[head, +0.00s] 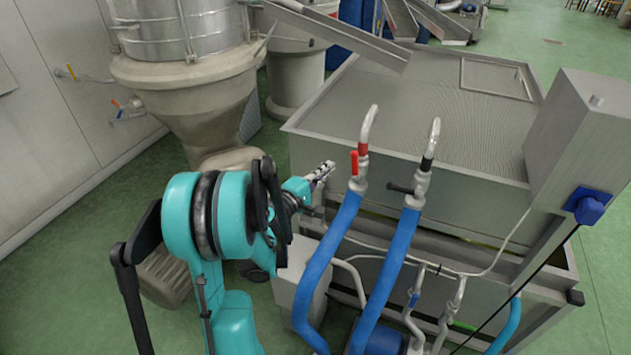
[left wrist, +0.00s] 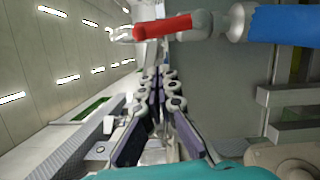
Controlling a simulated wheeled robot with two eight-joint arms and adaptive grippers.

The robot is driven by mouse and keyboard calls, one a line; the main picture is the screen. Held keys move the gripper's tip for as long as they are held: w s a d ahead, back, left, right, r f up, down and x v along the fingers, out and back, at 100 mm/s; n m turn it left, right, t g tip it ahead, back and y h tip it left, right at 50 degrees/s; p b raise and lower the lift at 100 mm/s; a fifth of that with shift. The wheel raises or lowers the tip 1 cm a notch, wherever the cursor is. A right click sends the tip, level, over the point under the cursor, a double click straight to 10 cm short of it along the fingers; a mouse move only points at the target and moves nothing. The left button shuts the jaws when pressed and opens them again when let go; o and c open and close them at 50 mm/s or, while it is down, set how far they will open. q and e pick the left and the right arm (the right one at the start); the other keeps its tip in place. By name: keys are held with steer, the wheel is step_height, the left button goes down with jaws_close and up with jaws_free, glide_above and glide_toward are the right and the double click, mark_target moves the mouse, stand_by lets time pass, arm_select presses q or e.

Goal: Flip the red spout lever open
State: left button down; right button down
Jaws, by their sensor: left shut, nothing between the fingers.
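The red spout lever (head: 354,164) is a short red handle on the left metal spout (head: 368,128), above a blue hose. It stands roughly upright alongside the spout pipe. In the left wrist view the red lever (left wrist: 165,25) lies across the top, beyond the fingertips. My left gripper (head: 325,171) is shut and empty, just left of the lever, with a visible gap between them. Its closed fingers also show in the left wrist view (left wrist: 156,78). My right gripper is not in view.
A second spout (head: 432,145) stands to the right, with a black lever (head: 400,189) sticking out sideways. Blue hoses (head: 392,275) run down from both spouts. A large metal tank (head: 420,100) lies behind. A hopper (head: 200,100) stands at left. Green floor is clear at far right.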

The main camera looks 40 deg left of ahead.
mark_target(353, 161)
arm_select(q)
steer(key=w+d, duration=0.2)
steer(key=w+d+b, duration=0.1)
steer(key=shift+w+r, duration=0.25)
steer(key=shift+w, duration=0.1)
steer(key=shift+w+d+r+m+p, duration=0.15)
steer(key=shift+w+d+m, duration=0.05)
steer(key=shift+d+m, duration=0.2)
steer(key=shift+w+d+r+m+p, duration=0.1)
steer(key=shift+w+d+m+p, duration=0.05)
steer(key=shift+d+m, duration=0.25)
